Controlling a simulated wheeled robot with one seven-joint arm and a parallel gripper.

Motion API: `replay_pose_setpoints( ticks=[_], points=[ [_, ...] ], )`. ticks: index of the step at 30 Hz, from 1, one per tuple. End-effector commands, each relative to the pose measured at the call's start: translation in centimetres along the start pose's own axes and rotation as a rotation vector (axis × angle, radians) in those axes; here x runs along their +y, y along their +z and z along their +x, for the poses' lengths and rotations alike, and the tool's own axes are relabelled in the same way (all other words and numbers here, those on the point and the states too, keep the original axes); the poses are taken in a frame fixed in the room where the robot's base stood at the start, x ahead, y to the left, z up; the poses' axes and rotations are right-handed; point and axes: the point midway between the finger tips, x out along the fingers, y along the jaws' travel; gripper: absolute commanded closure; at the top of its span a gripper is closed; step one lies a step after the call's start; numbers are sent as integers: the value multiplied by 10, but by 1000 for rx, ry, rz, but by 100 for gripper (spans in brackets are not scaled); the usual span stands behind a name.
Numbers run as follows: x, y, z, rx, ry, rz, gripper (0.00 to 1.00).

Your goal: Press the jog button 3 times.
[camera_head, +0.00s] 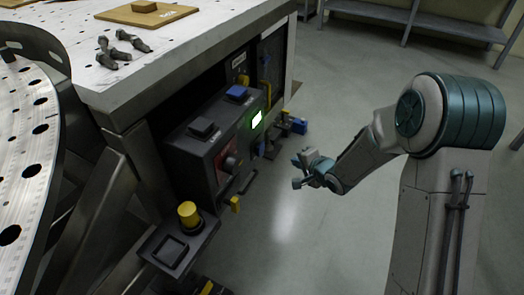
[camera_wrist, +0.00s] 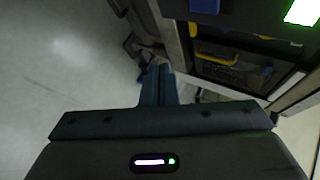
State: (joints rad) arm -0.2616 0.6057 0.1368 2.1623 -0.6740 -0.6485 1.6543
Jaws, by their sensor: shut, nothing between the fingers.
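A dark control box (camera_head: 192,150) is mounted on the side of the steel table. It carries a black square button (camera_head: 202,127), a blue square button (camera_head: 237,93), a lit green display (camera_head: 257,119) and a red-backed part (camera_head: 228,163). I cannot read which is the jog button. My gripper (camera_head: 302,171) is in the air to the right of the box, apart from it. In the wrist view its blue fingers (camera_wrist: 158,72) are together and empty. The green display (camera_wrist: 303,12) and a blue part (camera_wrist: 205,5) show at the top there.
A yellow cylinder (camera_head: 189,214) stands on a low bracket (camera_head: 150,243) left of the box. A large perforated disc (camera_head: 25,150) is at far left. The floor (camera_head: 315,240) around my gripper is clear.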

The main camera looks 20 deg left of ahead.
Motion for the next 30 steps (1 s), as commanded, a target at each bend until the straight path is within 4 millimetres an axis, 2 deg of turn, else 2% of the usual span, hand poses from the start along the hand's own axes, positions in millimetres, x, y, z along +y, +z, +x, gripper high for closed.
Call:
replay_pose_setpoints(
  ticks=[7, 21, 30],
  points=[
    [-4, 6, 9, -1, -1, -3, 100],
    [-36, 36, 51, 1, 0, -1, 100],
    [-44, 44, 61, 1, 1, -1, 100]
  ],
)
